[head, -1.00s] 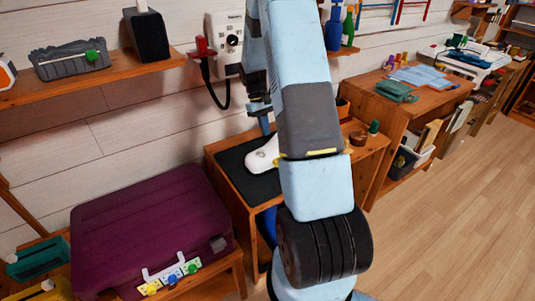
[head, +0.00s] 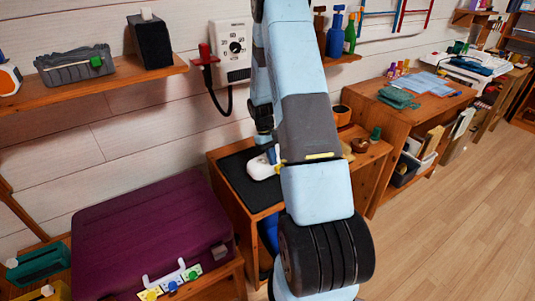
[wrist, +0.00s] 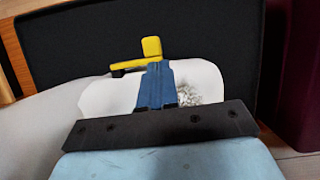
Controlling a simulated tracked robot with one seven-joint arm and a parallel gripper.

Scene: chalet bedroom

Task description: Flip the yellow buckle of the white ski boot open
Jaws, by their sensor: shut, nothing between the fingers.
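The white ski boot (head: 262,167) is on a black mat (head: 238,176) on a wooden table, partly hidden by my arm in the head view. In the wrist view the boot's white shell (wrist: 203,76) lies below the yellow buckle (wrist: 152,48), which has a yellow bar reaching left to a dark piece. My gripper (wrist: 155,64) is shut, its blue fingers empty. Their tips are right at the buckle's lower edge in the wrist view; I cannot tell whether they touch it. In the head view my gripper (head: 272,155) is down at the boot, and the buckle cannot be made out.
A purple suitcase (head: 150,235) stands at the lower left. A wall unit with a cable (head: 235,50) hangs behind my arm. A brown round object (head: 359,145) and a green one (head: 375,134) sit right of the arm on the table. The floor at right is clear.

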